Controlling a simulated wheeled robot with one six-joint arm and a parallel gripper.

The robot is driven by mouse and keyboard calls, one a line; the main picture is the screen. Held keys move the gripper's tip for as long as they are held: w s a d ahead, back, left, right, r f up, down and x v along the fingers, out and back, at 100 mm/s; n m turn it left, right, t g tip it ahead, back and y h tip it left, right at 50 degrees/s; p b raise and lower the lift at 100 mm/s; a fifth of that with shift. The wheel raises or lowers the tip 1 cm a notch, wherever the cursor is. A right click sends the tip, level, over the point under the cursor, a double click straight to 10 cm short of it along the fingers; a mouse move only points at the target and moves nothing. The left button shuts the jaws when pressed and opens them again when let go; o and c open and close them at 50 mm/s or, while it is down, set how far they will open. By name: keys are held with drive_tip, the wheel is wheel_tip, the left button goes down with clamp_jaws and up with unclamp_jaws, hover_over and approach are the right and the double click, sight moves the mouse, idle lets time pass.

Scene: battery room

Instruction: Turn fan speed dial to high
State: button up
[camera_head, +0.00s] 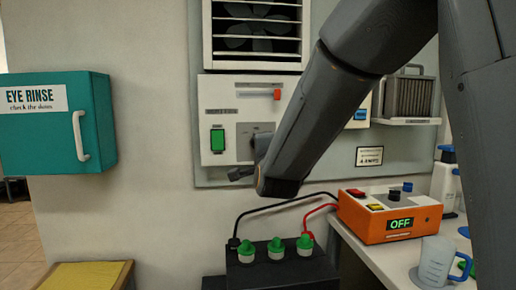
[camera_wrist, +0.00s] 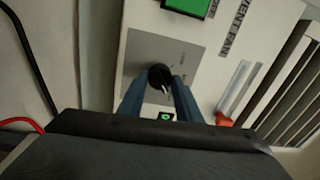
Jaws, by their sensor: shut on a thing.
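The fan speed dial (camera_wrist: 158,75) is a round black knob with a pale pointer mark, on a grey plate (camera_wrist: 143,52) of the white vent fan panel (camera_wrist: 205,52). My gripper (camera_wrist: 161,84) has its two blue fingers on either side of the knob, shut on it. The pointer slants toward the lower right in the wrist view; its setting marks are too small to read. In the head view the plate (camera_head: 244,130) shows left of my arm, which hides much of the dial area.
The panel carries a green switch (camera_head: 217,140) and an orange-handled slider (camera_head: 277,94). Above is the fan vent (camera_head: 257,33). Below stand a black battery (camera_head: 275,272) with green caps and an orange charger (camera_head: 388,218) reading OFF. A teal eye rinse cabinet (camera_head: 75,140) hangs at left.

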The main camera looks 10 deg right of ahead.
drive_tip(key=o, duration=1)
drive_tip(key=shift+o, duration=0.2)
drive_tip(key=shift+s, duration=0.1)
drive_tip(key=s+b, duration=0.1)
drive_tip(key=s, duration=0.6)
drive_tip(key=shift+s+f, duration=0.3)
drive_tip(key=shift+d, duration=0.1)
